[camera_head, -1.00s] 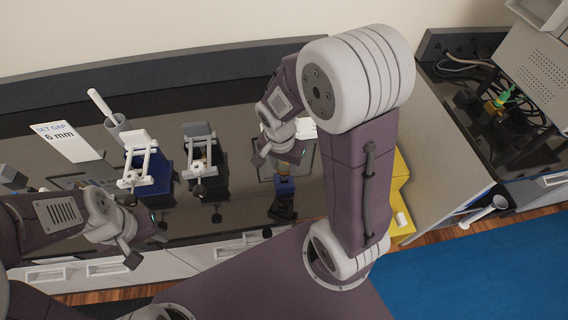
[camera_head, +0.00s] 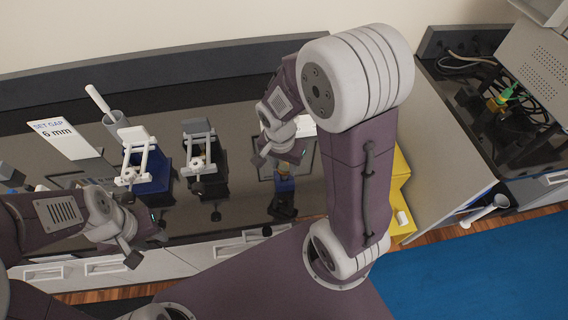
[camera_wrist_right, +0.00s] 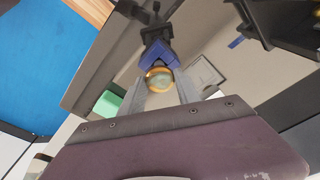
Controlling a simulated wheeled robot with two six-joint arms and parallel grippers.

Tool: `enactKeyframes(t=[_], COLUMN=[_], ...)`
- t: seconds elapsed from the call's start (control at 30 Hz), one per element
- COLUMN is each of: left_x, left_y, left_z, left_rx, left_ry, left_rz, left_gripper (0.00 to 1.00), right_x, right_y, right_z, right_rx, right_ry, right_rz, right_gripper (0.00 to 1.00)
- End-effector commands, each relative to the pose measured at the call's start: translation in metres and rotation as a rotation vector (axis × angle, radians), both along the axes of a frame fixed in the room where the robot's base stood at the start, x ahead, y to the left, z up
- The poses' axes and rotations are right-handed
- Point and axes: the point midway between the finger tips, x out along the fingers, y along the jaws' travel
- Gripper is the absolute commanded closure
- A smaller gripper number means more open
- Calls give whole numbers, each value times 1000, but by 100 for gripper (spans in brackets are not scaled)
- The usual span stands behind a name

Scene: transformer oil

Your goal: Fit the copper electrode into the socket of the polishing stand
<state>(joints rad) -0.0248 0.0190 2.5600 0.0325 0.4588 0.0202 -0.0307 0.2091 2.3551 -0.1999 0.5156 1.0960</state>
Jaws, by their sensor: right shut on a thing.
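The copper electrode (camera_wrist_right: 160,78) shows in the right wrist view as a round, copper-rimmed disc between the fingers of my right gripper (camera_wrist_right: 164,92), which is shut on it. The polishing stand's blue V-shaped part (camera_wrist_right: 158,53) is just beyond the electrode, with black parts behind it. I cannot tell whether the electrode touches the stand or sits in its socket. In the head view the blue part (camera_head: 285,184) is just below my right gripper (camera_head: 284,160). My left gripper (camera_head: 146,241) is at the counter's front edge, with its jaws unclear.
Two stands with white tops, one blue-based (camera_head: 150,178) and one black-based (camera_head: 202,165), are left of my right gripper. A grey cup (camera_head: 116,121) with a white rod and a "SET GAP 6 mm" sign (camera_head: 62,141) stand further left. Yellow boxes (camera_head: 400,190) are at right.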

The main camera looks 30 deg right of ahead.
Motion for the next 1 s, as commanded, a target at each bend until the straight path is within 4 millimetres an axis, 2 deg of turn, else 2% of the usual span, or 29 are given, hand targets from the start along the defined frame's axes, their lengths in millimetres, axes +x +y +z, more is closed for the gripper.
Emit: enactKeyframes(t=[1.0], left_x=[0], left_y=[0], left_z=[-24], left_rx=[0], left_ry=[0], left_rz=[0], left_gripper=[64], right_x=[0], right_y=[0], right_z=[-27], right_rx=[0], right_ry=[0], right_rz=[0], right_gripper=[100])
